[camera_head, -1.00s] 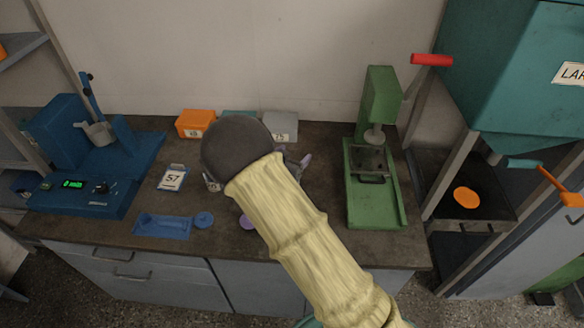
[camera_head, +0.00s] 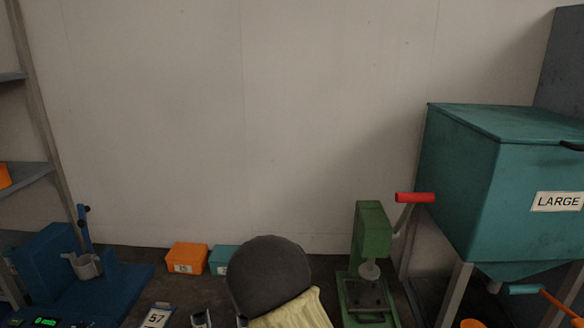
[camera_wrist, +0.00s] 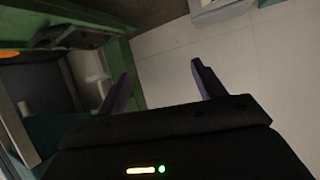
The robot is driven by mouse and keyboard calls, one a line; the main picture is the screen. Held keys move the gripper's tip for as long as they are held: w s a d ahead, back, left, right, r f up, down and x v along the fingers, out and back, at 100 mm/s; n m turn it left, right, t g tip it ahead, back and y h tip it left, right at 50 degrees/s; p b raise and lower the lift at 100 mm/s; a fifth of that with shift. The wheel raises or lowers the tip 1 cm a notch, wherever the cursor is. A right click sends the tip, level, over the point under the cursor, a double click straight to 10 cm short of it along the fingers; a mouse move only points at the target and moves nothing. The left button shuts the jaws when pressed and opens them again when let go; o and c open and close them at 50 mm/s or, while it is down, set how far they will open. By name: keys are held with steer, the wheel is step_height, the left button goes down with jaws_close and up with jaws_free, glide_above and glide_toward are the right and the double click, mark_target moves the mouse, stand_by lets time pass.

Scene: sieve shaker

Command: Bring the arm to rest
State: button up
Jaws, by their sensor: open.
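My gripper (camera_wrist: 161,88) shows in the wrist view with its two dark fingers apart and nothing between them. Beyond the fingers lie the pale wall and part of a green frame. In the head view my arm rises from the bottom middle, its dark round end in front of the bench; the gripper itself cannot be made out there.
The blue machine (camera_head: 45,265) stands on the bench at left, the green press (camera_head: 373,240) with a red handle (camera_head: 415,197) right of my arm. Behind are an orange box (camera_head: 187,258) and a teal box (camera_head: 221,259). A large teal hopper (camera_head: 490,190) stands right.

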steer(key=s+d+r+n+g+y+p, duration=0.1)
steer(key=s+d+r+g, duration=0.2)
steer(key=s, duration=0.6)
steer(key=s+d+r+n+g+y+p, duration=0.1)
steer(key=s+d+r+n+g, duration=0.1)
steer(key=s+d, duration=0.5)
steer(key=s+d+r+n+g+y+p, duration=0.1)
steer(key=s+d+r+g+y, duration=0.1)
steer(key=s, duration=0.9)
steer(key=d+r+g, duration=0.1)
steer(key=d+g, duration=0.1)
steer(key=shift+s+d+r, duration=0.15)
steer(key=shift+d+r, duration=0.2)
steer(key=shift+d, duration=0.05)
